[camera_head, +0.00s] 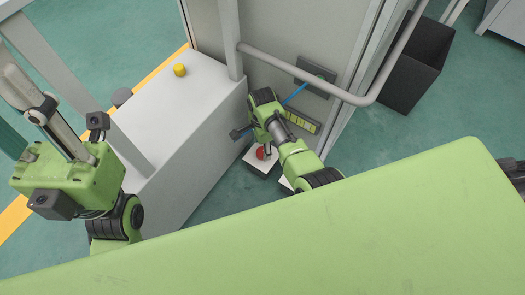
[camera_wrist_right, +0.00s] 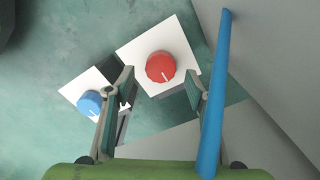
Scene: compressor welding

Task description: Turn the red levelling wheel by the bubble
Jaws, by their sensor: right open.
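The red levelling wheel (camera_wrist_right: 160,67), a round knob with a white mark, sits on a white plate (camera_wrist_right: 134,53) in the right wrist view. In the head view the red wheel (camera_head: 261,153) shows low beside the cabinet, partly hidden by my right arm. My right gripper (camera_wrist_right: 161,80) is open, its fingers apart on either side of the wheel's lower part in the picture; contact cannot be told. In the head view my right gripper (camera_head: 262,138) is over the wheel. The yellow-green bubble level (camera_head: 302,121) is on the cabinet. My left gripper (camera_head: 42,108) is at the left; its opening is unclear.
A blue knob (camera_wrist_right: 90,103) on another white plate is left of the wheel. A blue rod (camera_wrist_right: 214,95) runs close by the right finger. A grey rail (camera_head: 300,72) crosses above. A dark bin (camera_head: 415,65) stands at the back right.

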